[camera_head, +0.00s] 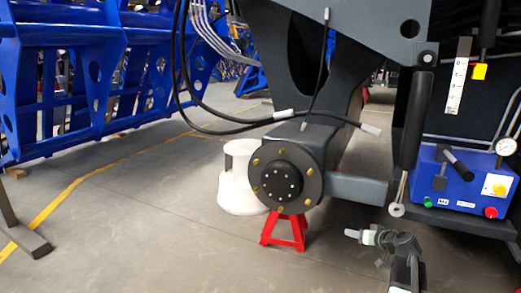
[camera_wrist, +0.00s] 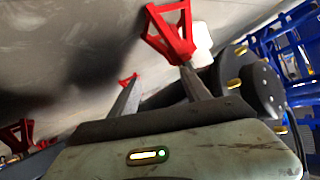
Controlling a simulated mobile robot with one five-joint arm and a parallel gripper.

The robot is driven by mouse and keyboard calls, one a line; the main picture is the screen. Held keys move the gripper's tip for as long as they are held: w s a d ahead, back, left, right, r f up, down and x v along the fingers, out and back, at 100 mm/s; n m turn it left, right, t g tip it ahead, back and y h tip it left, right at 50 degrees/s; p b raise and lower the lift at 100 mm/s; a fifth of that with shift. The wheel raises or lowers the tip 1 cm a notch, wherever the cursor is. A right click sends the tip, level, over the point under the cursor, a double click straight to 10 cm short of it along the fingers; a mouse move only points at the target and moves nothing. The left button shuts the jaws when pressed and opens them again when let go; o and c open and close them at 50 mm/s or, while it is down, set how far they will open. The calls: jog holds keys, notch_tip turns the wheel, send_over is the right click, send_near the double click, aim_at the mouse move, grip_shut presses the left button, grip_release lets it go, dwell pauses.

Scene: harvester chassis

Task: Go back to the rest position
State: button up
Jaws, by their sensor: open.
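My gripper (camera_wrist: 158,74) shows in the wrist view as two narrow fingers standing apart, with nothing between them. Its grey-green housing with a small lit indicator fills the lower part of that view. In the head view my arm is at the lower right, beside the chassis, with its pale end pointing left toward the red stand (camera_head: 285,231). A clear gap lies between them. The wrist view appears turned over; the red stand (camera_wrist: 170,32) shows there beyond the fingers. The dark round hub (camera_head: 285,178) sits above the stand and shows at the right in the wrist view (camera_wrist: 262,88).
The dark chassis (camera_head: 352,188) with hanging black hoses is close above my arm. A blue control box (camera_head: 455,178) with a gauge stands at the right. A white round container (camera_head: 238,180) is behind the hub. Blue frames (camera_head: 75,75) stand left; the floor between is clear.

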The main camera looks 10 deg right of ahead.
jog(key=a+f+n+g+y, duration=0.15)
jog(key=a+f+g, duration=0.3)
jog(key=a, duration=1.15)
jog(key=s+a+f+g+h, duration=0.2)
jog(key=s+a+f+g, duration=0.2)
jog(key=s+a, duration=0.45)
jog(key=s+a+f+g+h, duration=0.1)
jog(key=s+a+f+g, duration=0.4)
jog(key=a, duration=0.7)
notch_tip(320, 180, up, 60)
jog(key=s+d+t+p, duration=0.1)
jog(key=s+p, duration=0.1)
jog(key=p, duration=5.6)
jog(key=shift+s+p, duration=0.25)
jog(key=shift+p, duration=0.15)
jog(key=shift+n, duration=0.25)
